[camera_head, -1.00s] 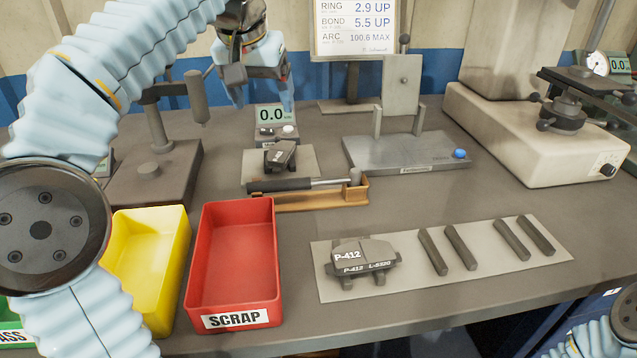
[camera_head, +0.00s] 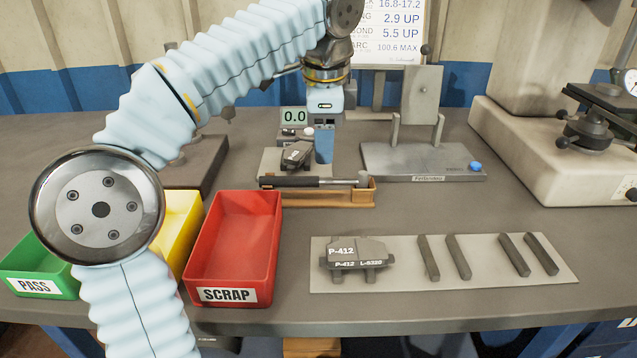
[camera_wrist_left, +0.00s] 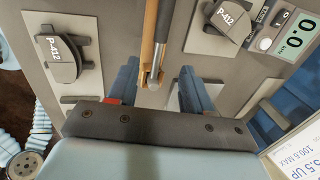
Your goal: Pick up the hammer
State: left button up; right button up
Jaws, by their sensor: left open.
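The hammer (camera_head: 290,182) lies across a wooden rest (camera_head: 335,197), with its black handle to the left and its metal head (camera_head: 363,179) at the right end. My left gripper (camera_head: 324,155) is pointed down just behind the metal shaft. In the left wrist view the gripper (camera_wrist_left: 160,72) is open, with its blue fingers apart. The hammer's metal end (camera_wrist_left: 154,78) shows in the gap between them, but contact cannot be seen. My right gripper is out of view.
A scale with a brake shoe (camera_head: 297,155) stands behind the hammer. A grey fixture (camera_head: 420,162) is to the right. The red scrap bin (camera_head: 235,245) is front left. A pale mat (camera_head: 400,280) with a brake shoe (camera_head: 357,252) and several bars lies in front.

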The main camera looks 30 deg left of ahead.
aim_at(324, 179)
pick_arm(q)
jog(key=f, duration=0.3)
jog(key=f+b, duration=0.1)
jog(key=shift+w+a+f, duration=0.25)
jog(key=shift+w+f, duration=0.1)
jog(key=shift+w, duration=0.05)
jog(key=shift+w+a+f+b, duration=0.1)
jog(key=shift+w+f+b, duration=0.15)
jog(key=shift+f, duration=1.15)
jog(key=shift+w+a+f+b, duration=0.1)
jog(key=shift+w+f+b, duration=0.1)
jog(key=shift+f, duration=1.15)
grip_shut()
